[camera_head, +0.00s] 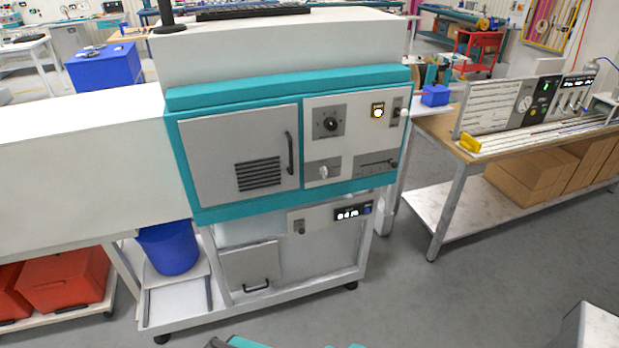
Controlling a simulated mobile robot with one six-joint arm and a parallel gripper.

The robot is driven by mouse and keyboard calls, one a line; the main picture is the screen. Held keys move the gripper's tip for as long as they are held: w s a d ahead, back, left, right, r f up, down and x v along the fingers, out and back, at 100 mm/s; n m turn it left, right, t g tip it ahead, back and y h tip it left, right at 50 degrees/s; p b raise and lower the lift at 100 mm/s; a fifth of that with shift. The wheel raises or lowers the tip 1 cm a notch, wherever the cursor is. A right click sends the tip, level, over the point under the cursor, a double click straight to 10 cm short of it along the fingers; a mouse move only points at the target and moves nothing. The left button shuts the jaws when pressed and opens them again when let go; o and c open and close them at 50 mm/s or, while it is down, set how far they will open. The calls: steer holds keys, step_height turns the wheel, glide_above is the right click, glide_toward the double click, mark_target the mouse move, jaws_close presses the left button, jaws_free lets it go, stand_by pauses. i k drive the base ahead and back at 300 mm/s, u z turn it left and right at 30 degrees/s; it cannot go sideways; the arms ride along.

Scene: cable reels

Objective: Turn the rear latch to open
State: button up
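A teal-framed grey machine cabinet (288,206) stands in the middle of the view, facing me. Its large grey door (225,140), with a dark vertical handle (289,153) and a vent grille, looks shut. I cannot tell which of these, if any, is the rear latch. My gripper cannot be made out; only teal parts, probably of my arm, show at the bottom edge.
A lower cabinet door (250,268) and a small display (352,212) sit below. A blue bucket (168,247) stands left on the frame. A workbench (444,122) with cardboard boxes (528,174) is at right. Open grey floor lies in front.

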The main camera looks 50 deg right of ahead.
mark_target(323, 170)
steer(key=u, duration=0.7)
steer(key=i, duration=1.45)
steer(key=z, duration=4.7)
steer(key=i, duration=0.15)
steer(key=u, duration=2.25)
